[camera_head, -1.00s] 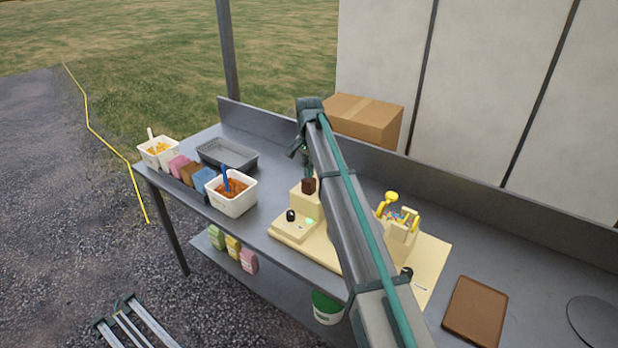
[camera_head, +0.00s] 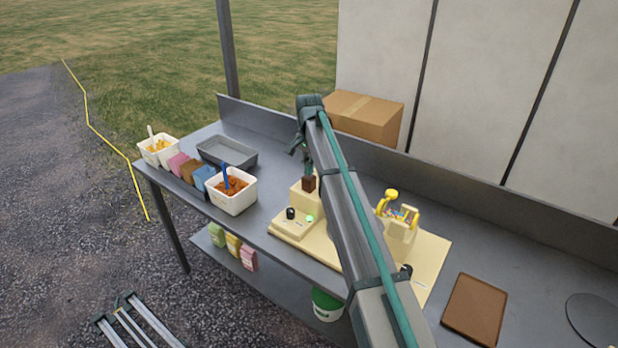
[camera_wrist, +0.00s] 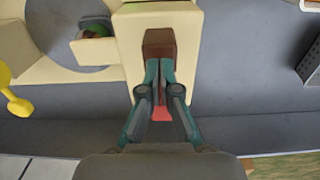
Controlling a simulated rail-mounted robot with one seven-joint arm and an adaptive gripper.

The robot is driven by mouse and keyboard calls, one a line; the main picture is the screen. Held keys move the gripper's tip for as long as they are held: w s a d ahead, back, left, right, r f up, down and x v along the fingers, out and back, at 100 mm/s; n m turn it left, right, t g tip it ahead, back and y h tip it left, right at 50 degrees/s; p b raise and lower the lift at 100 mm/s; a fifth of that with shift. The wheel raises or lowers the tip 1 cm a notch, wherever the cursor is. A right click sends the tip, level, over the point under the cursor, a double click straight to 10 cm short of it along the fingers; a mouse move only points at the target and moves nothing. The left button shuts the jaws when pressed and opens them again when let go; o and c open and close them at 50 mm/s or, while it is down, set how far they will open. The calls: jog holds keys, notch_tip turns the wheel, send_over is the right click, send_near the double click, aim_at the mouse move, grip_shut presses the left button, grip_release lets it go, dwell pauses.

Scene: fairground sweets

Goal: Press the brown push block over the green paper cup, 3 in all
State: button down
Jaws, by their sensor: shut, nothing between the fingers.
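The brown push block (camera_head: 309,184) stands on a cream housing of the machine. In the wrist view the block (camera_wrist: 159,42) is right at my fingertips, apparently touching them. My gripper (camera_wrist: 158,64) is shut with nothing between the fingers. In the head view my gripper (camera_head: 307,168) points down just above the block. A green and brown round thing (camera_wrist: 96,31) sits beside a cream ledge in the wrist view. It may be the green paper cup, but I cannot tell. My arm hides the middle of the machine in the head view.
A green lamp (camera_head: 310,218) and a black knob (camera_head: 290,213) are on the machine's front. A white tub (camera_head: 232,201) and a grey tray (camera_head: 227,151) stand left. A cardboard box (camera_head: 366,117) is behind. A brown board (camera_head: 475,309) lies right.

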jog(key=shift+f+b, duration=0.45)
jog(key=shift+f, duration=1.3)
jog(key=shift+r, duration=0.1)
jog(key=shift+r+p, duration=1.05)
jog(key=shift+r, duration=1)
jog(key=shift+r, duration=0.1)
jog(key=shift+r+p, duration=1.2)
jog(key=shift+r, duration=1.2)
